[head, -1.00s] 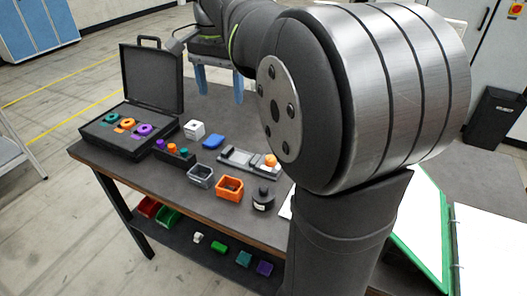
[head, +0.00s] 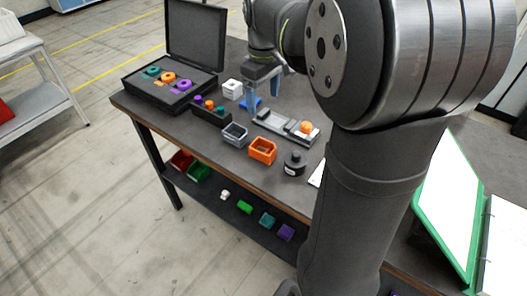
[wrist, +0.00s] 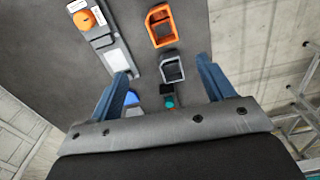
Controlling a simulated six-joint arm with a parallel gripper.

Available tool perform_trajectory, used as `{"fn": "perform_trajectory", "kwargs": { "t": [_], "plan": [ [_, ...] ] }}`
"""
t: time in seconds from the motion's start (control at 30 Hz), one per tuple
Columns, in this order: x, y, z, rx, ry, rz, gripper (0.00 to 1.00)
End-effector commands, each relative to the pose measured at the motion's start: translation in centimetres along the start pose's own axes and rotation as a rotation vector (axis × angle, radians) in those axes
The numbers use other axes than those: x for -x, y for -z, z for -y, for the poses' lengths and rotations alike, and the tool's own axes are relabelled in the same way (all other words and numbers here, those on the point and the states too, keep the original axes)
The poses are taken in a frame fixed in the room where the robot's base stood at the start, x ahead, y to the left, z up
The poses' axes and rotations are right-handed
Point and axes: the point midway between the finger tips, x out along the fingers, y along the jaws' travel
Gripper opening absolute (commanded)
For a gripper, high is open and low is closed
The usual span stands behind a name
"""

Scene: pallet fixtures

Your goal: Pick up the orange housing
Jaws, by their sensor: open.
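The orange housing (head: 262,157) is an open-topped box standing upright on the dark bench, between a grey housing and a black round part. In the wrist view it shows at the top centre (wrist: 165,42), beyond my fingertips. My gripper (head: 269,92) is open and empty, with two blue fingers, above the bench near the blue piece and behind the orange housing. In the wrist view, my gripper (wrist: 163,70) has its fingers spread wide, with the grey housing between and just past the tips. Nothing hides the orange housing in either view.
The grey housing (head: 235,139) stands left of the orange one. The black round part (head: 294,168) is on its right. Behind lies a grey fixture (head: 274,121) with an orange knob (head: 306,127).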

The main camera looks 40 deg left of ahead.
Motion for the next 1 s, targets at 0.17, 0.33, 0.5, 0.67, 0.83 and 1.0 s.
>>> {"fn": "perform_trajectory", "kwargs": {
  "t": [0.17, 0.33, 0.5, 0.67, 0.83, 1.0],
  "plan": [
    [-1.0, -0.1, 0.1, 0.1, 0.001, 0.001, 0.75],
    [-3.5, -0.1, 0.1, 0.108, 0.003, 0.004, 0.75],
    [-7.3, -0.1, 0.1, 0.106, 0.003, 0.004, 0.75],
    [-10.6, -0.1, 0.1, 0.106, 0.003, 0.003, 0.75],
    [-12.7, -0.1, 0.1, 0.105, 0.002, 0.002, 0.75],
    [-13.6, -0.1, 0.1, 0.105, 0.001, 0.001, 0.75]
  ]
}}
